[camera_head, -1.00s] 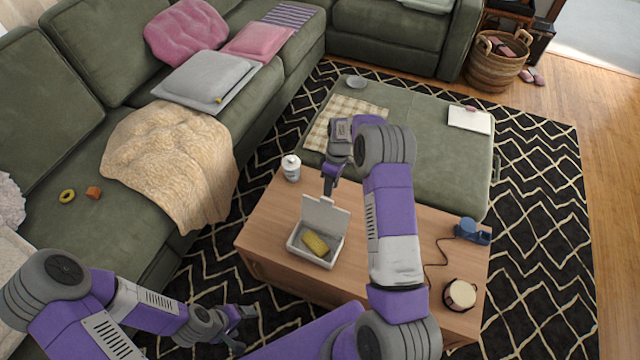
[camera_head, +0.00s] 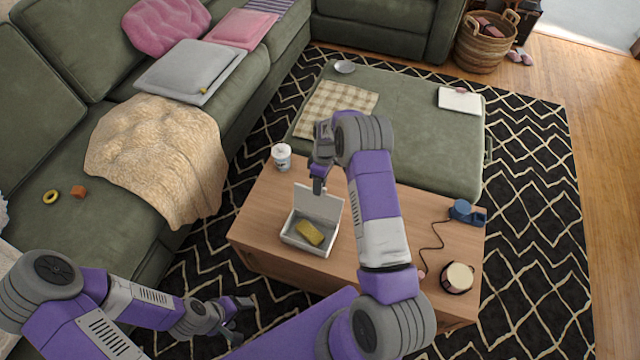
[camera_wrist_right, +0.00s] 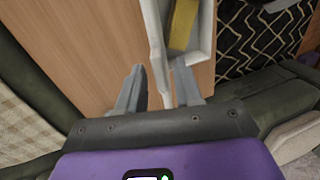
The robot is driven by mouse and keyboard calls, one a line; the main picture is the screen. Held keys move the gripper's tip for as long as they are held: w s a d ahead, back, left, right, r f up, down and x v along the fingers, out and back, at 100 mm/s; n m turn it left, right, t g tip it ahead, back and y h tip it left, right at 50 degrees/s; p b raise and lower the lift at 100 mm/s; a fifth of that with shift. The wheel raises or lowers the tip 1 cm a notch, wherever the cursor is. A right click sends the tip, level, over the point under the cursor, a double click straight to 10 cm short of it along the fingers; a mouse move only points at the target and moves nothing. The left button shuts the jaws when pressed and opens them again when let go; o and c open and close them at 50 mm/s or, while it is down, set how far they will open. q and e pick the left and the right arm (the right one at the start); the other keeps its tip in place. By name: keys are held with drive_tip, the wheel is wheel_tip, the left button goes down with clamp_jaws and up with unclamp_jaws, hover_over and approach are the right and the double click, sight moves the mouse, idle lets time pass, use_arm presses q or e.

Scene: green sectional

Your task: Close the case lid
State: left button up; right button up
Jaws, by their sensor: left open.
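The white case (camera_head: 290,236) stands open on the wooden coffee table, with a yellow object (camera_head: 310,233) inside. Its lid (camera_head: 318,205) stands roughly upright at the back. My right gripper (camera_head: 318,186) is at the lid's upper edge, on the far side of the case. In the right wrist view, the right gripper (camera_wrist_right: 158,72) has its fingers apart, with the lid's edge (camera_wrist_right: 157,45) showing between them; contact cannot be told. My left gripper (camera_head: 240,315) is open and empty, low over the rug, away from the case.
A white jar (camera_head: 282,157) stands at the table's back left. A blue device (camera_head: 466,212) with a cord and a round cream-topped item (camera_head: 458,278) are on the right. The green ottoman (camera_head: 420,140) lies behind the table (camera_head: 345,262). The sofa is left.

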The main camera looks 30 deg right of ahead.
clamp_jaws()
idle(1.2)
